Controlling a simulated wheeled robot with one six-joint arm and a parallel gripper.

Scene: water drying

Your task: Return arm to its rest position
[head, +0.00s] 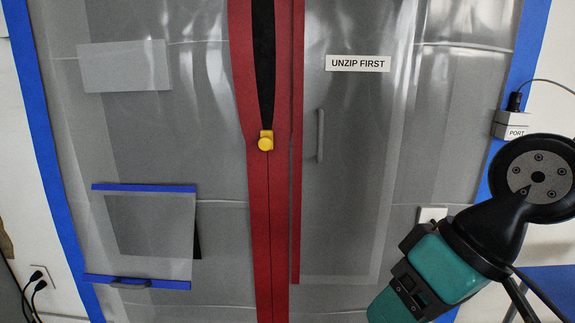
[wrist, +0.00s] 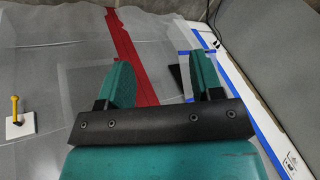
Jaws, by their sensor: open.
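My gripper (wrist: 163,76) shows in the wrist view with its two teal fingers spread wide apart and nothing between them. Beyond the fingers are the plastic sheet and its red strip (wrist: 128,45), apart from the fingers as far as I can tell. In the head view my teal and black arm reaches in at the lower right, in front of the sheet's right side; the fingertips cannot be made out there. The red-banded zipper (head: 262,220) has a yellow pull (head: 265,142) partway down. Above the pull a narrow black gap is open; below it the zipper is closed.
A translucent plastic sheet (head: 150,140) edged in blue tape covers the wall. It carries an "UNZIP FIRST" sign (head: 358,63) and a blue-taped flap (head: 150,235). A PORT box (head: 513,125) with a cable is close to my arm. A yellow lever (wrist: 14,108) stands on a white plate.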

